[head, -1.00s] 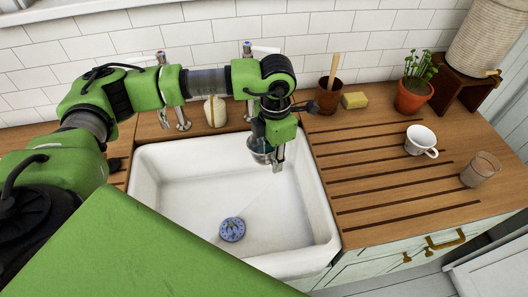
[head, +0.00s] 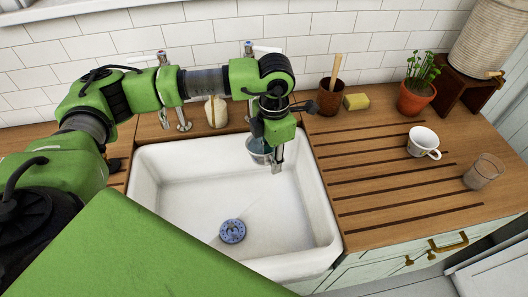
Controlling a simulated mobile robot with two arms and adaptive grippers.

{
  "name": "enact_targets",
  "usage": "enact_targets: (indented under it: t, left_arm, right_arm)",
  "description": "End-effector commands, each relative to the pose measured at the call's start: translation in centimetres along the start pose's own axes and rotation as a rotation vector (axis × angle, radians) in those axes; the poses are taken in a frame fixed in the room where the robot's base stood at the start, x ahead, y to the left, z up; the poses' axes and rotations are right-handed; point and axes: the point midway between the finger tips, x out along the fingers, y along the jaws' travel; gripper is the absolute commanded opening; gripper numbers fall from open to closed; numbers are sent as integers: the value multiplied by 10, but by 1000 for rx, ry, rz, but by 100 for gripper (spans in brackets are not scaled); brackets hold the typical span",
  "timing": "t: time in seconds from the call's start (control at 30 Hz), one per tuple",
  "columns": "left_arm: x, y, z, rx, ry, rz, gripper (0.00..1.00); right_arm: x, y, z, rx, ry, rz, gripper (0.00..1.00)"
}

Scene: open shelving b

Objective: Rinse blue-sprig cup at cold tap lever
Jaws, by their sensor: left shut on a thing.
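My left gripper (head: 277,157) reaches over the back of the white sink and is shut on a small pale grey-blue cup (head: 258,151). The gripper partly hides the cup, and no sprig pattern can be made out. The cup is held above the basin near the right-hand tap, mouth up or nearly so. That tap has a blue-marked top (head: 248,47) and a white lever (head: 266,49); my arm hides most of its body. I cannot tell whether water runs. My right gripper is not in view.
The sink (head: 322,205) has a blue round drain piece (head: 232,231) on its floor. Another tap (head: 183,122) and a soap bottle (head: 215,111) stand behind. The grooved drainboard (head: 365,185) holds a white cup (head: 423,142), a glass (head: 483,171), a sponge (head: 356,101) and pots.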

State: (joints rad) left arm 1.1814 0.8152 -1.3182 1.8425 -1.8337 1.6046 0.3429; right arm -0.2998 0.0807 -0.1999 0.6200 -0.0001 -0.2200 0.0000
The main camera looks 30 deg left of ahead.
Motion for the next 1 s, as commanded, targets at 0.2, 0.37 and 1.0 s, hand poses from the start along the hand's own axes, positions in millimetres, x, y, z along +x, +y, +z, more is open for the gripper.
enact_targets:
  t: [0.2, 0.37, 1.0]
  left_arm:
    - [0, -1, 3, 0, -2, 1, 0]
    - [0, -2, 7, 0, -1, 1, 0]
    - [0, -17, 7, 1, -1, 0, 0]
  right_arm:
    - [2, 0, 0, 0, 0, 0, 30]
    - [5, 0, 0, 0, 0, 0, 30]
    - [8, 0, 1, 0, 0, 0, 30]
